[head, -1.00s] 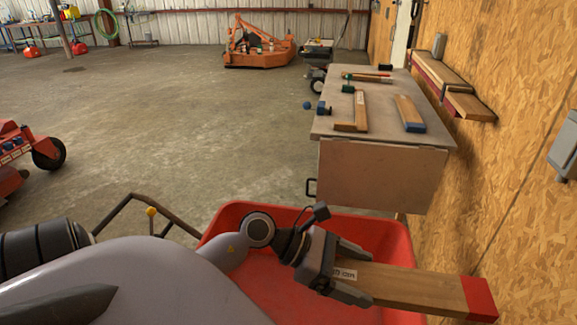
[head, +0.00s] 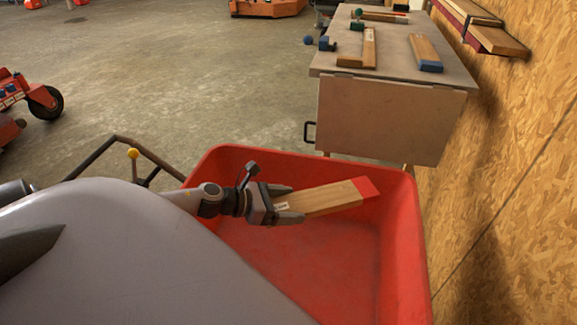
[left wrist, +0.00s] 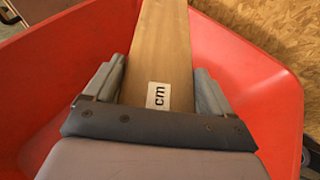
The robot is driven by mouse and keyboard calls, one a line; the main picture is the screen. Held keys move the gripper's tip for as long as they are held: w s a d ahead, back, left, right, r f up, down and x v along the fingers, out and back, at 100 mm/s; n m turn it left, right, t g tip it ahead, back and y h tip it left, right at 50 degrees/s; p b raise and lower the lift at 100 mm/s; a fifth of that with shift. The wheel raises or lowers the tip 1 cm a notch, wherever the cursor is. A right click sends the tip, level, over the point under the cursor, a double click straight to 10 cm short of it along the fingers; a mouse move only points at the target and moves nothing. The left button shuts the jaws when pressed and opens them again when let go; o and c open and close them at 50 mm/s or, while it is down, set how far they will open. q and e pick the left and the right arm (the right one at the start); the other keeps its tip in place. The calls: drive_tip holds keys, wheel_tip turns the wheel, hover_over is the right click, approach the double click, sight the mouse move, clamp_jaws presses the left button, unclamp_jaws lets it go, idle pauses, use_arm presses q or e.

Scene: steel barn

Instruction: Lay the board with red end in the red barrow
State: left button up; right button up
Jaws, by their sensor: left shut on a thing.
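The board with the red end (head: 325,198) is a wooden plank with a white label near my gripper and a red tip pointing right. My left gripper (head: 290,205) is shut on its near end and holds it over the red barrow (head: 423,250). In the left wrist view the board (left wrist: 163,45) runs away between the two fingers (left wrist: 160,88), its label reading "cm", with the barrow's red wall (left wrist: 255,80) around it. I cannot tell whether the board touches the barrow. My right gripper is not in view.
A workbench (head: 390,118) stands beyond the barrow, bearing a board with a blue end (head: 425,52) and other wooden pieces. A chipboard wall (head: 500,170) runs along the right. Open concrete floor (head: 190,80) lies to the left.

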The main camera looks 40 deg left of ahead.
use_arm(q)
drive_tip(key=a+f+n+t+y+b, duration=0.1)
drive_tip(key=a+f+n+y+b, duration=0.15)
drive_tip(key=a+f, duration=0.6)
drive_tip(key=f+b, duration=0.2)
drive_tip(key=f, duration=0.3)
drive_tip(key=f+b, duration=0.2)
drive_tip(key=f, duration=0.3)
drive_tip(key=f+b, duration=0.2)
drive_tip(key=f, duration=0.3)
drive_tip(key=shift+s+a+b, duration=0.15)
drive_tip(key=shift+s+b, duration=0.2)
drive_tip(key=shift+b, duration=0.05)
drive_tip(key=shift+f, duration=0.15)
wheel_tip(320, 180, down, 4)
drive_tip(key=shift+r+b, duration=0.1)
drive_tip(key=shift+b, duration=1.15)
drive_tip(key=shift+r, duration=0.1)
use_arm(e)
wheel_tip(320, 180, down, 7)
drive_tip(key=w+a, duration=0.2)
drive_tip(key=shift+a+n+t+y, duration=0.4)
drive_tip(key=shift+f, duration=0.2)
